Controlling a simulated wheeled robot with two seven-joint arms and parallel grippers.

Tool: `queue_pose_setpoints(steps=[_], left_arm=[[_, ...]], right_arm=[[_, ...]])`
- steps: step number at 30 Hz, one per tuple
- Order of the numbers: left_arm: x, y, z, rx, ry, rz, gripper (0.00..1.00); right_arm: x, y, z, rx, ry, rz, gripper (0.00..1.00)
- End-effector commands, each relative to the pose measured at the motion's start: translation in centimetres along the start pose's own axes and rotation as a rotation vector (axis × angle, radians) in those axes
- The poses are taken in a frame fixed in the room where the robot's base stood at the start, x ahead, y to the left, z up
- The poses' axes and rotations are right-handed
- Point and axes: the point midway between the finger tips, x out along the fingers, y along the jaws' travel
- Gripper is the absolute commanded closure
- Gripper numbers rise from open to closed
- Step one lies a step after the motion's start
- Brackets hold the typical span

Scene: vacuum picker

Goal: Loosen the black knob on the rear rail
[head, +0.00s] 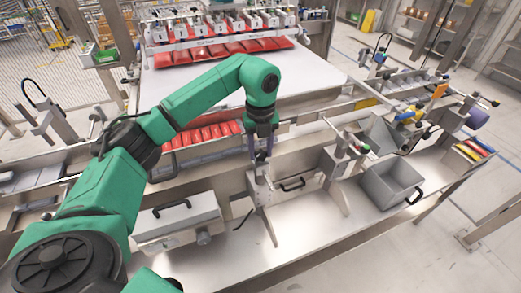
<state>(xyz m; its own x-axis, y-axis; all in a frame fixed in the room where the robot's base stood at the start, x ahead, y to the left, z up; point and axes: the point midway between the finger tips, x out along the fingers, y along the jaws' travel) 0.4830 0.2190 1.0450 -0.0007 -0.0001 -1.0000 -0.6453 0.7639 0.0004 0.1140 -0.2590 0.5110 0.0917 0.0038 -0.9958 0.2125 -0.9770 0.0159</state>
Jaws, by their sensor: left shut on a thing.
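My left arm comes in from the left and bends down in the middle of the head view. My left gripper (262,158) points down at the metal rail just in front of the row of red packs. Its fingers are close together, shut on the black knob at the top of an upright bracket (262,188). The knob itself is hidden by the fingers, and I cannot tell how far it is turned. My right gripper is not in view.
Red packs (207,135) lie in a channel behind the rail. A grey open bin (388,182) and a lidded metal box (178,222) stand on the steel shelf either side of the bracket. A suction head with red packs (222,48) is at the back.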

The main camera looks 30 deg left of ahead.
Motion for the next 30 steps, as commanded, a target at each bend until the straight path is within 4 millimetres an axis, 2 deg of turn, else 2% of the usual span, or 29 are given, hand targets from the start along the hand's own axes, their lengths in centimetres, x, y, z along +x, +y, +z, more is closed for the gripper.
queue_pose_setpoints(steps=[15,30], left_arm=[[-0.15,-0.06,0.09,-0.413,-0.002,-0.003,1.0],[-0.17,-0.08,0.11,-0.534,-0.002,-0.004,1.0]], right_arm=[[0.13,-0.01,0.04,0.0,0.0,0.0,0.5],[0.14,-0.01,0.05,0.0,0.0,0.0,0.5]])
